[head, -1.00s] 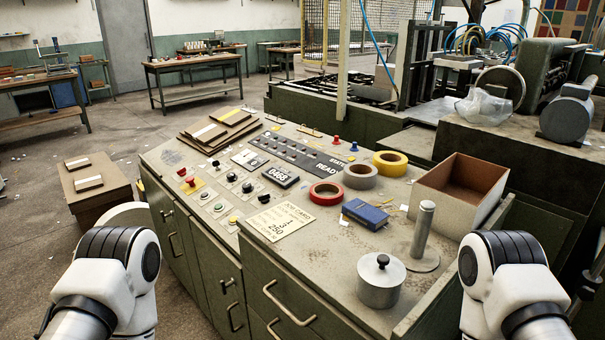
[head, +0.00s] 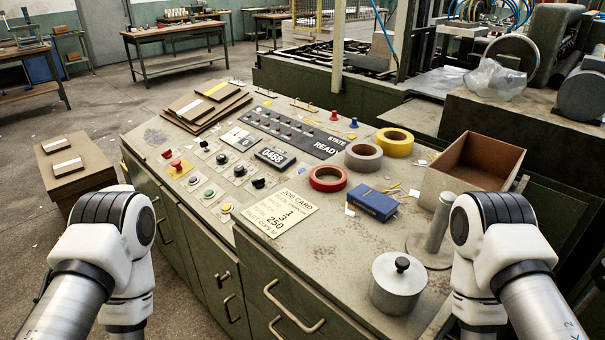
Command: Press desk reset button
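The desk (head: 330,240) has a sloping control panel at its left end. A red mushroom button (head: 176,165) stands on a yellow plate there. Nearby are a green button (head: 209,194), a yellow button (head: 226,208) and several black knobs (head: 240,171). The small labels are too small to read, so I cannot tell which is the reset button. A display (head: 275,156) reads 0468, and a dark strip (head: 290,133) reads STATE READY. My arms show at the lower left and lower right, apart from the buttons. Neither gripper is visible.
A job card (head: 278,212), red tape roll (head: 328,178), blue box (head: 371,204), lidded metal pot (head: 398,282), metal post (head: 437,225) and open cardboard box (head: 475,165) occupy the desk's right part. Greyboard stacks (head: 208,105) lie at its far left.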

